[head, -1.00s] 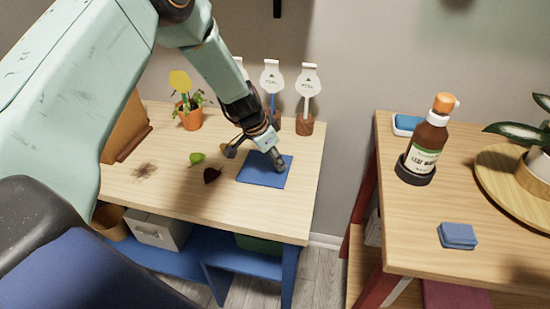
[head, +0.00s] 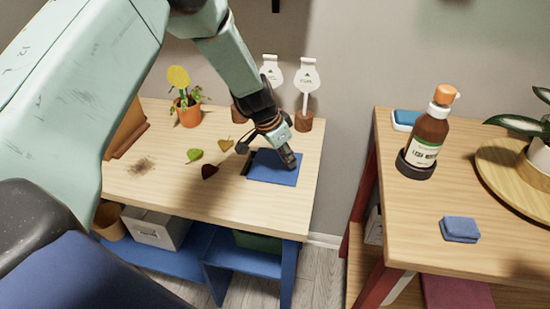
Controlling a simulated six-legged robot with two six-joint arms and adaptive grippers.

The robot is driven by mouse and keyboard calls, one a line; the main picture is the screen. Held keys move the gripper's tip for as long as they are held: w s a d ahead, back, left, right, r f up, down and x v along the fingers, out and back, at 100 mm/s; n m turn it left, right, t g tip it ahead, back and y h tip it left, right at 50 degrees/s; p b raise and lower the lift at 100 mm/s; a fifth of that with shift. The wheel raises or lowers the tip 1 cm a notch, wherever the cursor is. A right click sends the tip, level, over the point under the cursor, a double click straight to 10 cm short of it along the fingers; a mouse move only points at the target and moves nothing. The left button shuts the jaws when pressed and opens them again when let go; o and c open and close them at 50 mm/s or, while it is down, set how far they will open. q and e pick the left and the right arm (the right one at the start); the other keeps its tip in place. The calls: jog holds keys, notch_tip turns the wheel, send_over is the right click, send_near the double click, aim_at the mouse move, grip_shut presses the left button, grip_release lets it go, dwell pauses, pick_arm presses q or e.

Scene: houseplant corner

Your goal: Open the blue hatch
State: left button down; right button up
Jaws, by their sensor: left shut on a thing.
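The blue hatch (head: 272,174) is a flat square panel in the top of the left wooden table, near its right side. A thin dark gap shows along its left edge. My left gripper (head: 289,162) is over the hatch's upper right part, pointing down. It is shut on the hatch, though the fingers hide the exact spot they hold. My right gripper is not in view.
Loose leaves (head: 209,171) lie left of the hatch. A potted plant (head: 188,114) and white tags on wooden stands (head: 304,121) are behind.

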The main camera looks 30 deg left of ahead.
pick_arm(q)
jog(key=d, duration=0.2)
jog(key=w+d+b, duration=0.1)
jog(key=d, duration=0.1)
jog(key=d+b, duration=0.1)
jog(key=d, duration=0.1)
jog(key=shift+w, duration=0.3)
jog(key=shift+w+d+b, duration=0.1)
jog(key=shift+d+b, duration=0.2)
jog(key=shift+d, duration=0.15)
jog(key=c, duration=1.1)
grip_release()
jog(key=v, duration=1.2)
